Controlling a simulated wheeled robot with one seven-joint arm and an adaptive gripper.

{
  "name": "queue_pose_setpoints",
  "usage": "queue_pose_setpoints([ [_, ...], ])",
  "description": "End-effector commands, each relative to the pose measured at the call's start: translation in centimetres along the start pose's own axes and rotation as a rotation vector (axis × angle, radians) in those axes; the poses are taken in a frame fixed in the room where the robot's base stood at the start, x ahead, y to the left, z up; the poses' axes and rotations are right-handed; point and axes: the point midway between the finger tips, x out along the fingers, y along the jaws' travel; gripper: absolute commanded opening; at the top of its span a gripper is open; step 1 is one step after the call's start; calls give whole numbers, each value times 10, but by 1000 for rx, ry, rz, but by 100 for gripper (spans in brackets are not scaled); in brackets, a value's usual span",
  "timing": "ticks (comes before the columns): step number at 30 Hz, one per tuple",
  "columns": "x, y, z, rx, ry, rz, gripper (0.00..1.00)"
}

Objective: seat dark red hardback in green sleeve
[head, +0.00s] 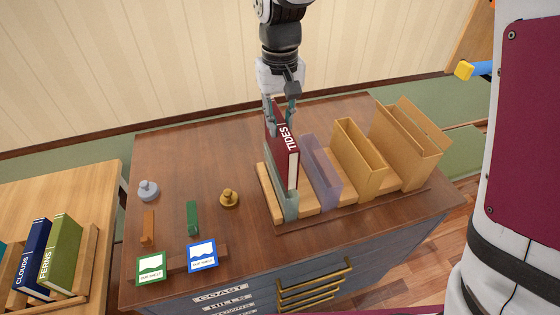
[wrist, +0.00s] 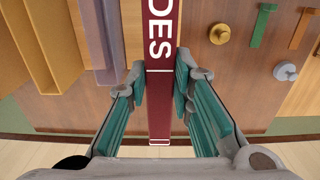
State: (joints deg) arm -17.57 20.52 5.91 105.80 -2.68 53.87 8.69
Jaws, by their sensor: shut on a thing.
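In the wrist view the red spine (wrist: 160,60) runs between the two teal finger pads of my gripper (wrist: 160,88). The translucent green sleeve (head: 291,207) stands leftmost on the rack. The book's lower part lines up with the sleeve and appears to be within its walls; how deep it sits cannot be told. The sleeve's inside is hidden by the book.
A purple translucent sleeve (head: 322,172) stands just right of the green one, then tan sleeves (head: 360,160). Knobs, including a brass one (head: 229,198), and small cards (head: 201,255) lie on the left of the cabinet top. Books (head: 62,248) stand on a side table.

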Motion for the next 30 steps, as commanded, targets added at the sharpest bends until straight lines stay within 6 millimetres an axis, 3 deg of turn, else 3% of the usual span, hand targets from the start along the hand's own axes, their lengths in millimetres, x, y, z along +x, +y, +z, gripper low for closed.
queue_pose_setpoints([
  [3,29,-1,2,0,-5,1,0],
  [9,67,-1,1,-1,-2,1,0],
  [17,89,0,0,0,0,0,0],
  [24,120,0,0,0,-1,1,0],
  [30,124,0,-1,0,3,0,0],
])
